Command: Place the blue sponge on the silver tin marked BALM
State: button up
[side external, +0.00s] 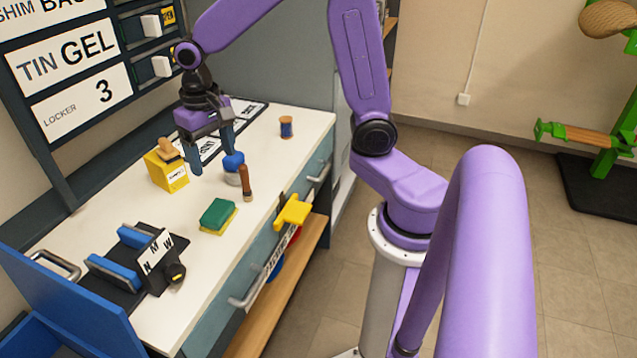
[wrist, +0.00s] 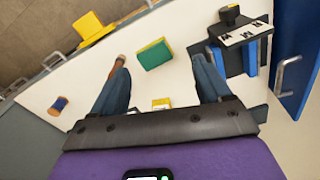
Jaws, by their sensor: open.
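My gripper (side external: 212,160) is open and empty above the white worktop, its blue-grey fingers pointing down. The wrist view shows both fingers (wrist: 161,70) spread wide. In the side view a rounded blue thing (side external: 232,161), which looks like the blue sponge, rests on a low pale grey thing (side external: 231,179) that may be the tin. They are just right of my fingers. No BALM marking is readable. In the wrist view I cannot make them out; the left finger may hide them. A brown wooden handle (side external: 246,183) is close beside them.
A green-and-yellow sponge block (side external: 217,216) lies nearer the front. A yellow box (side external: 168,171) with a wooden piece on top is behind left. A spool (side external: 286,127) stands at the far end. A black-and-blue clamp fixture (side external: 130,262) stands at near left. A yellow piece (side external: 292,211) juts from the edge.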

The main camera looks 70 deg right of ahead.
jog(key=s+a+n, duration=0.2)
jog(key=s+n, duration=1.3)
jog(key=s, duration=0.8)
jog(key=shift+s+a+r+n, duration=0.15)
jog(key=shift+n, duration=0.15)
